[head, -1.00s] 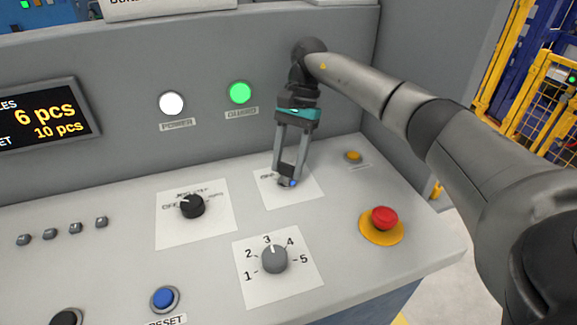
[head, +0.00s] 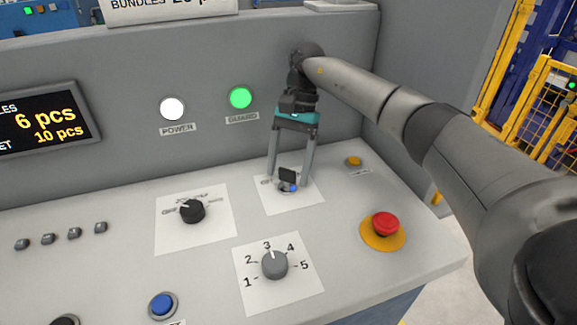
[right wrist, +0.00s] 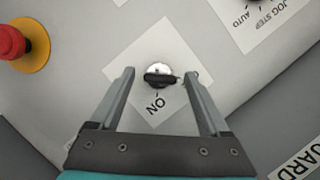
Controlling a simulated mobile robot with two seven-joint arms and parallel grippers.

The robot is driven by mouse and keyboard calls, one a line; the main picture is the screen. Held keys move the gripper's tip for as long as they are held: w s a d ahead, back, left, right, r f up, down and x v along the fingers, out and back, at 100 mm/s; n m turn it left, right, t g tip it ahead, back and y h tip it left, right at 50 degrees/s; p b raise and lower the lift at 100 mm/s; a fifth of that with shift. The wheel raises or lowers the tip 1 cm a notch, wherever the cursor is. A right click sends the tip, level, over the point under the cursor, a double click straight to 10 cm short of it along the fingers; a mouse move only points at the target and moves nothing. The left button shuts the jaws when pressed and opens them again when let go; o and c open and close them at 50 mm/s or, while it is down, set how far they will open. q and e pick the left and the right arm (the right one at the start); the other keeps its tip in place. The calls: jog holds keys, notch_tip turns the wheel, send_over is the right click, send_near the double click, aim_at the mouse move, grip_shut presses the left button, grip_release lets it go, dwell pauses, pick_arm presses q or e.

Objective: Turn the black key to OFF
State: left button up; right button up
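The black key (head: 287,175) stands in a round silver lock on a white plate (head: 304,201), on the sloping panel. In the right wrist view the key (right wrist: 160,79) shows edge-on, lying across the picture, with the word ON printed below it. No OFF label is readable; part of the plate is behind a finger. My left gripper is not in view.
A red emergency button (head: 385,224) is right of the key plate, and a small yellow button (head: 353,161) is behind it. A black selector (head: 192,211) is left, a grey numbered dial (head: 274,265) in front. The upright panel wall is close behind the gripper.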

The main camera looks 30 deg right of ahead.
jog(key=shift+r, duration=0.1)
pick_arm(q)
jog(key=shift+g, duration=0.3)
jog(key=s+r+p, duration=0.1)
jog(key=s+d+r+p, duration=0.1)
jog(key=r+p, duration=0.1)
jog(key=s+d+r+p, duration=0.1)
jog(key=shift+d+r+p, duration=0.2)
jog(key=shift+p, duration=0.1)
pick_arm(e)
jog(key=v, duration=1.5)
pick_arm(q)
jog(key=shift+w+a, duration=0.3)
pick_arm(e)
jog(key=shift+a, duration=0.1)
